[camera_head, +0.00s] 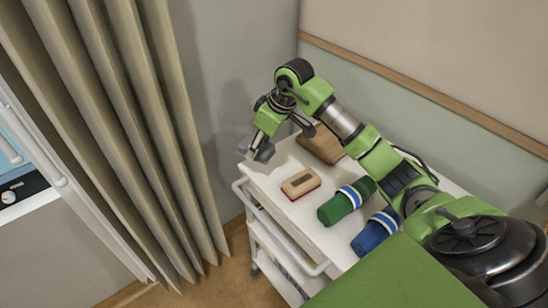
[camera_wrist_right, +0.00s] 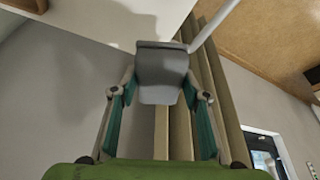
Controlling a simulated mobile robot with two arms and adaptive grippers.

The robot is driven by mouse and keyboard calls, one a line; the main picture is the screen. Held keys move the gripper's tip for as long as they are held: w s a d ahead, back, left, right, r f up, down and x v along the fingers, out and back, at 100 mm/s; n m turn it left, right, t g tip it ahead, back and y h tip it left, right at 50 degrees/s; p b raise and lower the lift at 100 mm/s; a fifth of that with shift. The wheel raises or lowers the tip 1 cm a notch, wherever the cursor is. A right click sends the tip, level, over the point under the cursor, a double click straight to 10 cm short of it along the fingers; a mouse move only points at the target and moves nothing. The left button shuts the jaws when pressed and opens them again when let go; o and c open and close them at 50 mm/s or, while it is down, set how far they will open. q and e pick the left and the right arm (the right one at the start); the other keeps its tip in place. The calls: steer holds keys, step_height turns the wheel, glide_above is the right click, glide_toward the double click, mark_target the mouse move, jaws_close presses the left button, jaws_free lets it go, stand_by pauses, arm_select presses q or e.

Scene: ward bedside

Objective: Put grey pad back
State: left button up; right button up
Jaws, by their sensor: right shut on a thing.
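A grey pad (camera_head: 263,152) is at the far left corner of the white trolley top (camera_head: 262,172). My right gripper (camera_head: 256,146) is shut on it. In the right wrist view the grey pad (camera_wrist_right: 162,78) sits between the two teal-lined fingers of my right gripper (camera_wrist_right: 161,90). I cannot tell whether the pad touches the trolley top. My left gripper is not in view.
A cream and red block (camera_head: 300,183), a green roll (camera_head: 346,203) and a blue roll (camera_head: 376,232) lie on the trolley. A brown wooden item (camera_head: 320,146) is behind my arm. A curtain (camera_head: 150,120) hangs to the left. The trolley has a white side rail (camera_head: 262,222).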

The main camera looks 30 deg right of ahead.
glide_above(270, 165)
steer(key=s, duration=0.2)
steer(key=f, duration=0.4)
steer(key=shift+w+a+f+p, duration=0.25)
steer(key=shift+a+f+p, duration=0.05)
steer(key=shift+f, duration=0.1)
steer(key=shift+w+d+f, duration=0.1)
steer(key=shift+d+f, duration=0.35)
steer(key=shift+f, duration=0.1)
step_height(270, 165, down, 3)
steer(key=shift+d+f+p, duration=0.1)
steer(key=shift+d+p, duration=0.05)
steer(key=shift+p, duration=0.9)
steer(key=shift+f, duration=0.15)
steer(key=shift+f, duration=0.1)
steer(key=o, duration=1)
